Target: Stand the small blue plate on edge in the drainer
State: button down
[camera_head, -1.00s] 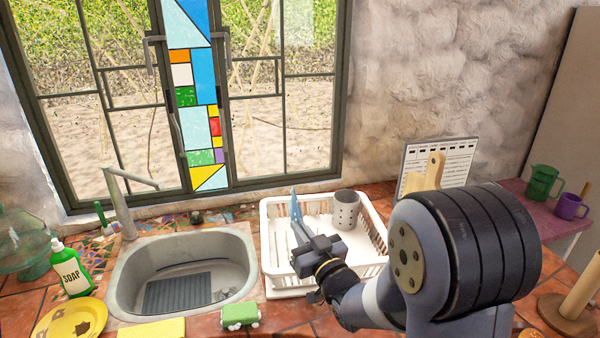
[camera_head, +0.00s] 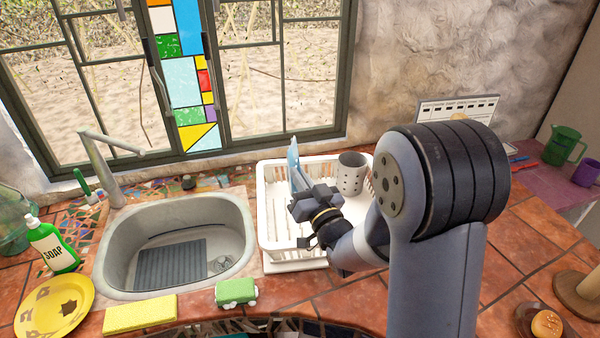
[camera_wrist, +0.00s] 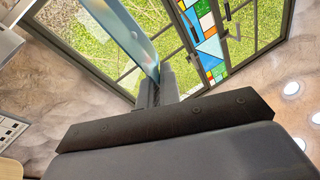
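The small blue plate (camera_head: 294,160) is held on edge, seen nearly edge-on, over the left part of the white drainer (camera_head: 263,222). My gripper (camera_head: 299,190) is shut on the plate's lower part. In the wrist view the plate (camera_wrist: 122,24) rises between the gripper fingers (camera_wrist: 156,86), tilted toward the upper left. The plate's lower edge is hidden by my gripper, so I cannot tell whether it touches the drainer.
A grey perforated cup (camera_head: 351,175) stands in the drainer, right of the plate. The sink (camera_head: 112,255) lies left of the drainer. The soap bottle (camera_head: 52,246) stands left.

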notch_tip(320, 180, down, 4)
jog(key=shift+r+b, duration=0.25)
jog(key=shift+b, duration=0.55)
notch_tip(320, 180, down, 5)
jog(key=b, duration=0.6)
jog(key=shift+r, duration=0.1)
jog(key=c, duration=0.9)
grip_release()
jog(key=shift+c, duration=0.2)
jog(key=shift+r+p, duration=1.4)
jog(key=shift+r, duration=2.15)
jog(key=shift+f, duration=0.1)
jog(key=shift+f+b, duration=1.45)
jog(key=shift+f, duration=2)
